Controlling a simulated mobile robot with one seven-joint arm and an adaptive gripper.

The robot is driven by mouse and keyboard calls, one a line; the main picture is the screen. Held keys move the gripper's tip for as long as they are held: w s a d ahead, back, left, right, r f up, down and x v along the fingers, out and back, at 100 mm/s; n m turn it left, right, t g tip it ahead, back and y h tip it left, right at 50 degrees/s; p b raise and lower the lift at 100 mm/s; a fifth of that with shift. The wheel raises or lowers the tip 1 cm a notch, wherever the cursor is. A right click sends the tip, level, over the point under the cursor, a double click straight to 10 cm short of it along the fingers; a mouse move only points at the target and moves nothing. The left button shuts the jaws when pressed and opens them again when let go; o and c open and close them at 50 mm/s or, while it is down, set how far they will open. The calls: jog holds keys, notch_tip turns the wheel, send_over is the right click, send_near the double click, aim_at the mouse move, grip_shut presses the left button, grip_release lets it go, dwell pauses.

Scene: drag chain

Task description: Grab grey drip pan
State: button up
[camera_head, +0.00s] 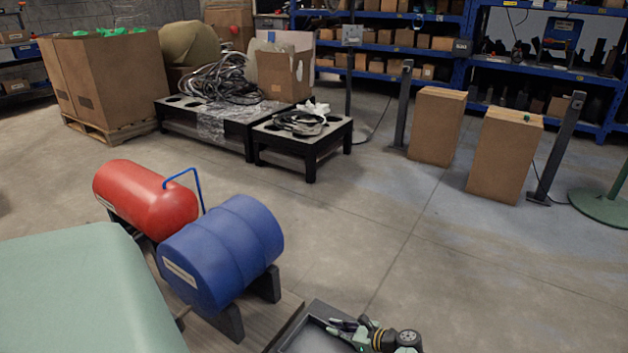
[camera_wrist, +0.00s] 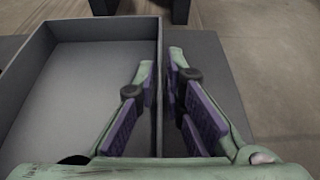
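The grey drip pan (camera_wrist: 83,103) is a shallow rectangular tray with low upright walls. It fills the left half of the wrist view. In the head view its dark corner (camera_head: 316,310) shows at the bottom edge, and the rest is cut off or covered. My gripper (camera_wrist: 161,70) has its fingers on either side of the pan's right wall. The left finger is inside the pan and the right finger is outside it. The fingertips are close together near the wall; firm contact on both sides cannot be made out. My gripper (camera_head: 378,337) also shows in the head view. The pan looks empty.
A blue drum (camera_head: 225,252) and a red tank (camera_head: 146,199) lie on stands left of the pan. A low black table (camera_head: 303,148) stands farther back. Two cardboard boxes (camera_head: 437,126) (camera_head: 504,155) stand at the right. The concrete floor between is clear.

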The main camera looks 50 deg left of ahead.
grip_shut()
dwell(0.4)
